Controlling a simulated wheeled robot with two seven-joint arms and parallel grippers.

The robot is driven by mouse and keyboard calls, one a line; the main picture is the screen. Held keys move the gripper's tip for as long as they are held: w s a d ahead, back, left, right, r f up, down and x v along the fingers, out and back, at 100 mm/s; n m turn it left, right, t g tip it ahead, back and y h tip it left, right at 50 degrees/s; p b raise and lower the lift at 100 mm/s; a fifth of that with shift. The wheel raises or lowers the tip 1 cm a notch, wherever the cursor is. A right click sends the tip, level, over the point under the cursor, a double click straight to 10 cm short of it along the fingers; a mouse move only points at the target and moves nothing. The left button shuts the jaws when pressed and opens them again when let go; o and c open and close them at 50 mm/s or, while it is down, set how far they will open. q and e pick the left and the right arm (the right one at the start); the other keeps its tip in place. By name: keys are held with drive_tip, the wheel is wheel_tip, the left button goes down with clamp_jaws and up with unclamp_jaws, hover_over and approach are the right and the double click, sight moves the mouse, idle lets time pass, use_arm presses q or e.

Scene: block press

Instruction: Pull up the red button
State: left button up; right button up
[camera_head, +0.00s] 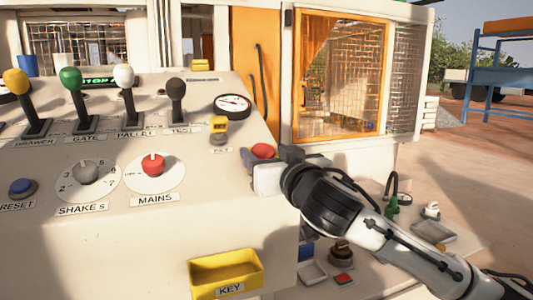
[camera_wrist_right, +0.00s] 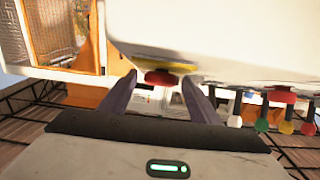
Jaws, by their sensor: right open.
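The red button (camera_head: 263,151) is a round mushroom cap at the right edge of the sloped control panel in the head view, partly hidden by my right gripper. In the right wrist view the red button (camera_wrist_right: 160,77) shows on a yellow base, between the two dark fingers. My right gripper (camera_wrist_right: 158,92) is open, with its fingers pointing at the button and one on each side of it in the picture. I cannot tell whether they touch it. In the head view my right gripper (camera_head: 268,172) is right beside the button. My left gripper is not in view.
The panel carries several levers, a gauge (camera_head: 232,105), a red MAINS knob (camera_head: 153,165), a grey SHAKE knob (camera_head: 86,171) and a blue RESET button (camera_head: 22,187). A yellow KEY tray (camera_head: 226,273) hangs at the front. Small parts lie on a low shelf at right.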

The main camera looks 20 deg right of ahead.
drive_tip(key=c, duration=1.4)
drive_tip(key=shift+s+r+p, duration=0.2)
drive_tip(key=shift+r+p, duration=0.45)
drive_tip(key=shift+r, duration=0.05)
clamp_jaws()
drive_tip(key=shift+s, duration=0.1)
drive_tip(key=o, duration=1.4)
unclamp_jaws()
drive_tip(key=shift+r, duration=0.1)
